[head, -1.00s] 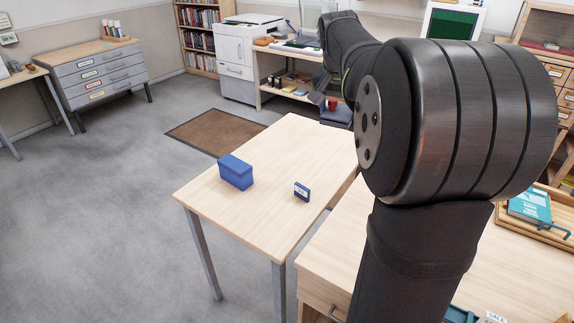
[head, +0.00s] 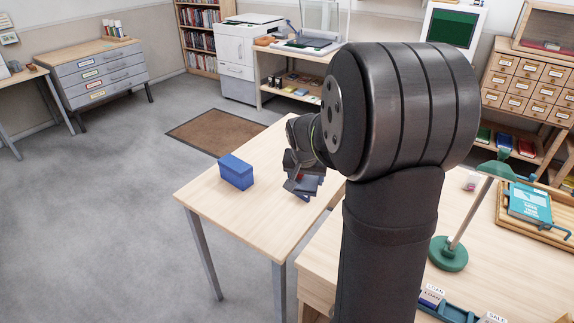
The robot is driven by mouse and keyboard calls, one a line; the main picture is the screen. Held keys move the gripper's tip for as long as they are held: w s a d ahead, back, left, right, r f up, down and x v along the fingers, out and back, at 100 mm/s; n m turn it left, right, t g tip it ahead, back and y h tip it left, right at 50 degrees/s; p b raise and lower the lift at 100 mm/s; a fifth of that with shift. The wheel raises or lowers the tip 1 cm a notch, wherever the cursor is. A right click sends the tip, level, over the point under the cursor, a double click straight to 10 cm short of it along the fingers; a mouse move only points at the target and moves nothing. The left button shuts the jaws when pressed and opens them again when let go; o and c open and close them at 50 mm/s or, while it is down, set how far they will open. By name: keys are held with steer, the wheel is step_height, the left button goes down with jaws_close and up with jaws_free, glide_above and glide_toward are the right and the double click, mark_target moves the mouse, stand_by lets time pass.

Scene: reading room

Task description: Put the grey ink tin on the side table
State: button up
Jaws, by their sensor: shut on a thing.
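The side table, with a pale wood top (head: 250,222) and grey legs, stands in the middle of the head view. My gripper (head: 303,186) is above the right part of its top, reaching down from my arm. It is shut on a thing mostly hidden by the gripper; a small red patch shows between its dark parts. I cannot tell whether this is the grey ink tin, which I cannot make out anywhere. I cannot tell whether the held thing touches the table.
A blue box (head: 236,172) stands on the table left of my gripper. A small blue labelled block there is now largely hidden behind the gripper. The table's front left is clear. A desk (head: 480,270) with a green lamp (head: 449,252) stands at right.

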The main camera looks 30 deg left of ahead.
steer(key=s+a+f, duration=0.1)
steer(key=a+f, duration=0.2)
steer(key=f, duration=0.1)
steer(key=s+a+f, duration=0.1)
steer(key=a+f, duration=0.3)
steer(key=s+a+f, duration=0.1)
steer(key=a+f, duration=0.3)
steer(key=f, duration=0.1)
steer(key=shift+s+a, duration=0.1)
steer(key=shift+s, duration=0.05)
steer(key=shift+f, duration=1.95)
steer(key=shift+f, duration=0.2)
steer(key=o, duration=1.3)
steer(key=v, duration=1.2)
steer(key=shift+s+r, duration=0.1)
steer(key=shift+r, duration=0.05)
